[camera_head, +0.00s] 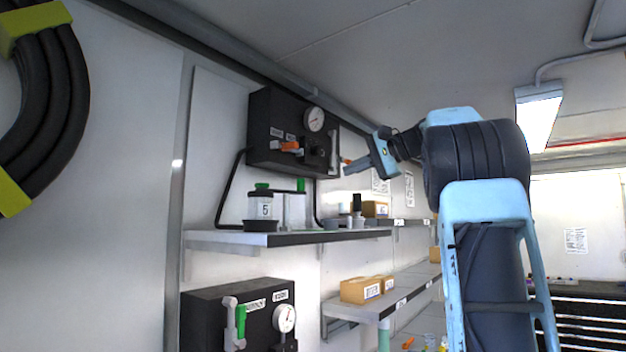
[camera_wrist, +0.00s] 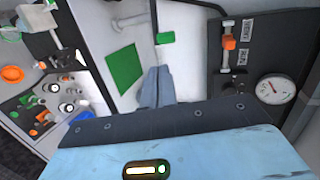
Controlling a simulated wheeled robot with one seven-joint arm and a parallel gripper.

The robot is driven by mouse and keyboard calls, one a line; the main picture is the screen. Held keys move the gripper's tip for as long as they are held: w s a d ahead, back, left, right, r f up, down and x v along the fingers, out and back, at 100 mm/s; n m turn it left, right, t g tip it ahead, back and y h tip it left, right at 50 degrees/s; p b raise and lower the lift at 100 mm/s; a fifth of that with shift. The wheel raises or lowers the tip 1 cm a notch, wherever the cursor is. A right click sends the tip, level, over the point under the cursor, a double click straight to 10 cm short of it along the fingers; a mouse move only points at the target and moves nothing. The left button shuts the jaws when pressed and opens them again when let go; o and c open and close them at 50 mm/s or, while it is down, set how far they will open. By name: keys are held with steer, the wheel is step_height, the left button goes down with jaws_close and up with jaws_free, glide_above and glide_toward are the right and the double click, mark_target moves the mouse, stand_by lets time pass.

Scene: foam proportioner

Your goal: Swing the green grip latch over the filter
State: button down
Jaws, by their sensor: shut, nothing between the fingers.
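In the head view, an upright green grip (camera_head: 301,185) stands at the shelf beside a pale body (camera_head: 293,210), which may be the filter. Below, a longer green handle (camera_head: 240,321) hangs on the lower black panel. I cannot tell for sure which is the latch. My gripper (camera_head: 347,171) is in front of the upper black panel, right of and above the upright green grip, apart from it. In the wrist view, my gripper (camera_wrist: 157,88) has its fingers together and empty. A small green piece (camera_wrist: 165,38) shows just beyond the fingertips.
The upper black panel (camera_head: 262,125) carries a gauge (camera_head: 314,119) and orange lever (camera_head: 288,146). A jar marked 5 (camera_head: 264,211) with a green cap and a dark cup (camera_head: 261,225) stand on the shelf (camera_head: 220,237). Cardboard boxes (camera_head: 360,290) sit on a lower shelf.

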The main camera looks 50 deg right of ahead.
steer(key=r+p+x, duration=0.1)
steer(key=p+x, duration=0.3)
steer(key=x, duration=0.7)
steer(key=shift+w, duration=0.2)
steer(key=shift+w+d, duration=0.3)
steer(key=shift+w, duration=0.2)
steer(key=shift+w+d, duration=0.35)
steer(key=shift+w, duration=0.15)
